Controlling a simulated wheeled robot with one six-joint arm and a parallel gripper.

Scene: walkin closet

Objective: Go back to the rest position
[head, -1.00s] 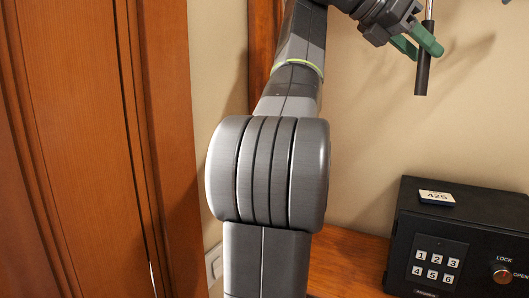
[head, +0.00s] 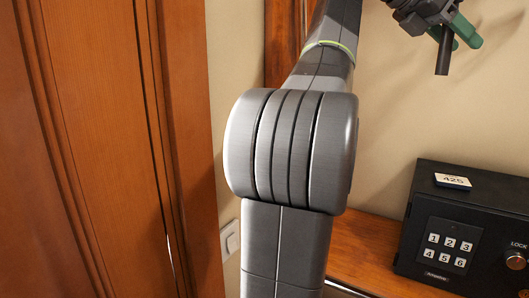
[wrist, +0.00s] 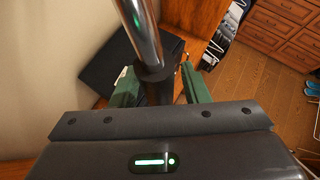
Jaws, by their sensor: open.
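My gripper (head: 458,36) is at the top right of the head view, in front of the beige wall, with its green fingers pointing down to the right. In the wrist view my gripper (wrist: 160,86) has its two green fingers spread apart. A rod with a shiny metal shaft (wrist: 139,30) and a black end (wrist: 157,82) shows between the fingers there. The black end (head: 443,55) also hangs in front of the fingers in the head view. I cannot tell whether the fingers touch it. My grey arm rises through the middle of the head view.
A black keypad safe (head: 412,237) with a "425" tag (head: 452,181) sits on a wooden surface (head: 362,245) at lower right. A wooden panel (head: 100,150) fills the left. The wrist view shows drawers (wrist: 290,25) and open wooden floor (wrist: 250,85).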

